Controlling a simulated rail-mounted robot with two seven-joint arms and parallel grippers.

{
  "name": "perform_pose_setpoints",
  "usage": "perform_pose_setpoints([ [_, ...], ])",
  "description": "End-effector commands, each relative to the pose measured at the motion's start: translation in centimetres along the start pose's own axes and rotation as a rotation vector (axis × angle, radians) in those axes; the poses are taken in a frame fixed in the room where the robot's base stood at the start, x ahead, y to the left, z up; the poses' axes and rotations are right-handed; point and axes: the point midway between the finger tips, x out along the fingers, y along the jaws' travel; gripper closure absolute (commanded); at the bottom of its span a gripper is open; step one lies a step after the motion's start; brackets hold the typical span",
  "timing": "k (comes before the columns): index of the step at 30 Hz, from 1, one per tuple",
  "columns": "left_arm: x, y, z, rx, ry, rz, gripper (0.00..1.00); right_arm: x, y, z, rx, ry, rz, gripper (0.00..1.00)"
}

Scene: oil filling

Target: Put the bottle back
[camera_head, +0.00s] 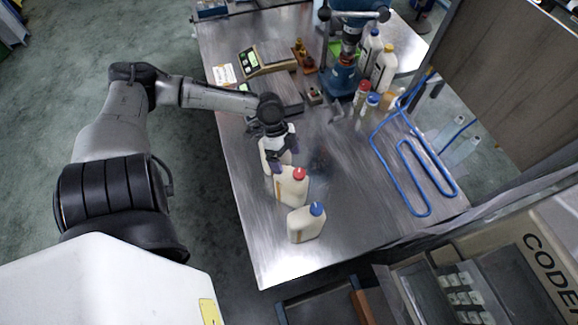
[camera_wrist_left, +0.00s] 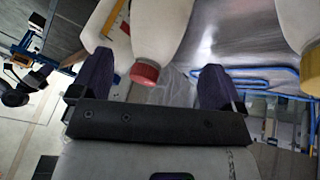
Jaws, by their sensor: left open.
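My left gripper (camera_head: 281,153) is open over the metal table. In the head view it overlaps a white bottle (camera_head: 266,160) whose cap is hidden. A white bottle with a red cap (camera_head: 291,187) stands just in front, and one with a blue cap (camera_head: 306,223) stands nearer the table's front edge. In the left wrist view, a red-capped bottle (camera_wrist_left: 153,50) shows between the spread fingers of the left gripper (camera_wrist_left: 157,82). A yellow-capped bottle (camera_wrist_left: 301,22) is cut off at the right edge. I cannot tell whether a finger touches a bottle. My right gripper is out of view.
The metal table (camera_head: 283,258) has clear room right of the bottles. A blue bent tube (camera_head: 412,181) lies at the right. A scale (camera_head: 264,63), small red- and blue-capped bottles (camera_head: 362,93) and a blue machine (camera_head: 341,78) stand at the back.

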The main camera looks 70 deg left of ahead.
Motion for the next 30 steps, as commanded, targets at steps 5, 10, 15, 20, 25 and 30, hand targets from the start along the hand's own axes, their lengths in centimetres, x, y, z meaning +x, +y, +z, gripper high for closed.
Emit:
perform_pose_setpoints([
  [5,-3.3,0.1,0.0,0.000,-0.004,0.002,0.06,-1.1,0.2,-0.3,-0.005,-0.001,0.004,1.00],
  [10,-5.3,0.1,-0.1,-0.001,-0.001,0.002,0.06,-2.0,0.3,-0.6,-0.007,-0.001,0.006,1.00],
  [15,-6.4,0.1,-0.1,0.000,-0.001,0.002,0.06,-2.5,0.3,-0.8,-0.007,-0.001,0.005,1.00],
  [20,-6.8,0.0,-0.1,0.001,0.001,0.001,0.06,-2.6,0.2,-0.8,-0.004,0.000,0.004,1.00],
  [25,-6.8,0.0,-0.1,0.001,0.001,0.001,0.06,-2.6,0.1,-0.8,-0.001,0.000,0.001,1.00],
  [30,-6.8,0.0,-0.1,0.002,0.001,0.001,0.06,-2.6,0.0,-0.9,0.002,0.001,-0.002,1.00],
])
